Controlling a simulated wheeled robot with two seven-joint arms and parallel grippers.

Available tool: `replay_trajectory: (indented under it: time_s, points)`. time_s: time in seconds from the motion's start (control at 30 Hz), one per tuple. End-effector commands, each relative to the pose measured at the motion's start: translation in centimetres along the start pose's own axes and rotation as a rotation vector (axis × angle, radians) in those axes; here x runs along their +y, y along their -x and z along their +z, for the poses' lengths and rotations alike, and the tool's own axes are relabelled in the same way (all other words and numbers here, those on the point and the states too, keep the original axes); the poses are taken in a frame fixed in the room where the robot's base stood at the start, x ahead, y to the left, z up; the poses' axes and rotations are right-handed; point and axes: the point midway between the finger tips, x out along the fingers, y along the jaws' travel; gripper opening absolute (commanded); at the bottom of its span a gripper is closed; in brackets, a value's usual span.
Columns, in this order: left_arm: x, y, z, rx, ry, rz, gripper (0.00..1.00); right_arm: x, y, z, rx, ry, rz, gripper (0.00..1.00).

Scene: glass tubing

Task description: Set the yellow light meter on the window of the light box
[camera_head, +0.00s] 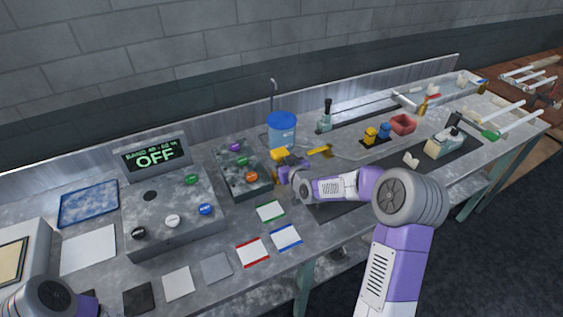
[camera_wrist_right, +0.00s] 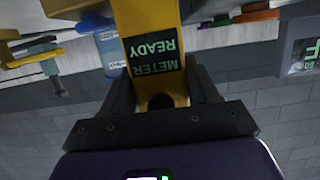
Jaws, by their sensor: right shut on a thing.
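The yellow light meter (camera_wrist_right: 150,20) is between the fingers of my right gripper (camera_wrist_right: 162,98), which is shut on it. Its dark screen reads METER READY, upside down in the right wrist view. In the head view my right gripper (camera_head: 284,174) is over the middle of the bench, with yellow of the meter (camera_head: 279,154) at its tip. A grey console (camera_head: 165,225) at left has coloured knobs, a dark round spot and a display reading OFF. A box with a cream panel (camera_head: 12,261) is at the left edge. Which is the light box is unclear. My left gripper is out of frame.
A smaller knobbed box (camera_head: 241,170) is left of my right gripper. A blue-lidded tub (camera_head: 282,130) and a yellow tool (camera_head: 320,151) are near it. Flat cards lie along the front; a blue tray (camera_head: 88,204) is behind. The right side is crowded.

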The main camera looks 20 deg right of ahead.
Motion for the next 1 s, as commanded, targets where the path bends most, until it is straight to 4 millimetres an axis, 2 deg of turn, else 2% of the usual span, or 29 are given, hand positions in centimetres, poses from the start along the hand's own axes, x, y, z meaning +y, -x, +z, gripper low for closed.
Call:
replay_trajectory:
  time_s: [0.27,0.3,0.47,0.83,1.0]
  points:
    - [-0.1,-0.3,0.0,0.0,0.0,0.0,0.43,0.0,-0.1,0.1,0.002,0.001,0.0,0.24]
    - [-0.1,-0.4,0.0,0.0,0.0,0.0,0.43,0.0,-0.1,0.2,0.0,0.001,0.0,0.61]
    - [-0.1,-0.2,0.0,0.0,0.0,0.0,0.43,0.0,0.0,0.1,0.0,0.001,0.0,0.85]
    - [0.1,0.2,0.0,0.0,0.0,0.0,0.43,0.0,0.1,-0.2,-0.001,0.001,0.0,0.85]
    - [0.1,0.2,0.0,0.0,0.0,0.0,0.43,0.1,2.4,-0.3,0.0,0.004,0.001,0.85]
